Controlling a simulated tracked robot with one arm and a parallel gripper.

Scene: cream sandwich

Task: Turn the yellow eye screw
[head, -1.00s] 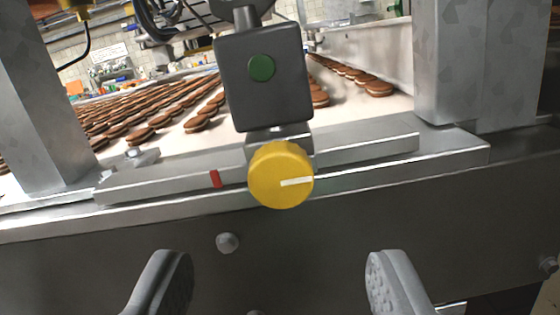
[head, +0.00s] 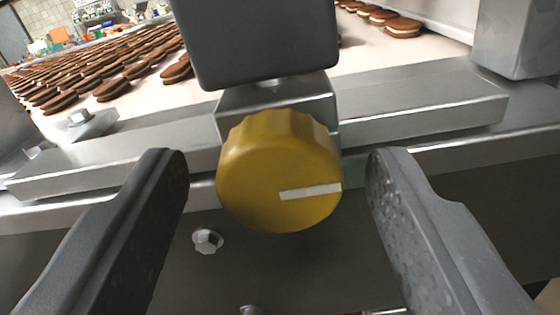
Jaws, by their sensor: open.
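A yellow round knob (head: 270,165) with a ridged edge faces me at the middle of the head view. I see no eye or ring on it. A white line on its face points right, tilted very slightly up. The knob sits on a metal block (head: 232,112) on the rail. My gripper (head: 278,168) is open, with one dark finger left of the knob and one right of it. Gaps show between both fingers and the knob. How deep the fingertips reach beside it is hard to tell.
A dark grey box (head: 255,40) stands right above the knob. A metal rail (head: 430,110) runs across behind the fingers. Rows of sandwich cookies (head: 130,70) lie on the pale belt beyond. A bolt head (head: 208,241) sticks out below left, and a metal post (head: 520,35) stands at right.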

